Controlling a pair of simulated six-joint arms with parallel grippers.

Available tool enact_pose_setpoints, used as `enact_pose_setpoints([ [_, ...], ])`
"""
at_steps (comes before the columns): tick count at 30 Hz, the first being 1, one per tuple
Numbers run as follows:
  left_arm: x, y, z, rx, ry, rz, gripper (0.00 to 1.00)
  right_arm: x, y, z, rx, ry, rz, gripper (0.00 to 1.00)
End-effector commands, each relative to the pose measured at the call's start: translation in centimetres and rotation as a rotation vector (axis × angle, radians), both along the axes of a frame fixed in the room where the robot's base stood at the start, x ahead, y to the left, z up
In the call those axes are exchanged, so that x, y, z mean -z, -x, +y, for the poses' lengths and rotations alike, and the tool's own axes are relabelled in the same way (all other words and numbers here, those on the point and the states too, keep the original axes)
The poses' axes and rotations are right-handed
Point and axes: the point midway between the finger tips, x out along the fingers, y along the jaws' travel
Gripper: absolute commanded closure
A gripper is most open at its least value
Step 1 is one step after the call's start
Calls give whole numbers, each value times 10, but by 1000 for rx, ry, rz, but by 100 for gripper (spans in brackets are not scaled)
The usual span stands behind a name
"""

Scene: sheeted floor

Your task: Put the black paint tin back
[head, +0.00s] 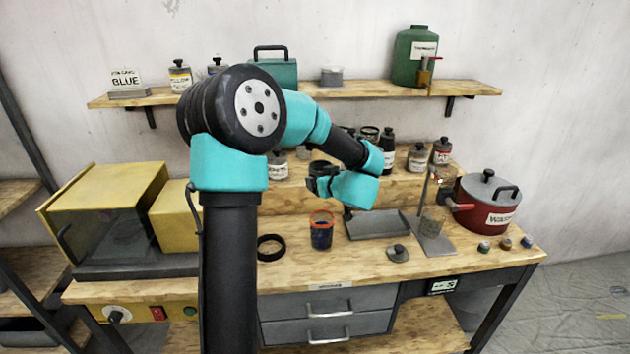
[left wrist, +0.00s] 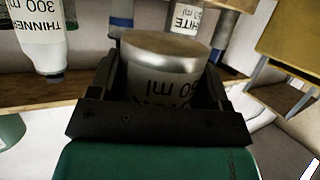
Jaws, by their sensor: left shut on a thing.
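My left gripper (head: 318,182) is above the workbench, in front of the raised wooden step. In the head view a dark round shape, seemingly the tin (head: 322,166), shows just above the fingers. My right gripper is not in view.
Several bottles and tins (head: 418,157) stand on the step. A red pot (head: 487,203), grey tray (head: 376,226), jar (head: 321,232) and black ring (head: 271,247) occupy the bench. A thinner bottle (left wrist: 42,40) is near the gripper.

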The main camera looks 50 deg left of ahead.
Motion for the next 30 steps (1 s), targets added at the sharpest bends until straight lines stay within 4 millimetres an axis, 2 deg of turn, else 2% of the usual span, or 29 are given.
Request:
enact_pose_setpoints([
  [4,-5,12,10,3,-2,1,64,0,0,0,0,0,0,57],
  [16,-5,9,13,4,-1,1,64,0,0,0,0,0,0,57],
  [20,-3,-1,26,2,-1,1,64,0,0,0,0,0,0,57],
  [30,4,-45,80,2,-1,0,64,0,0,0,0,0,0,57],
])
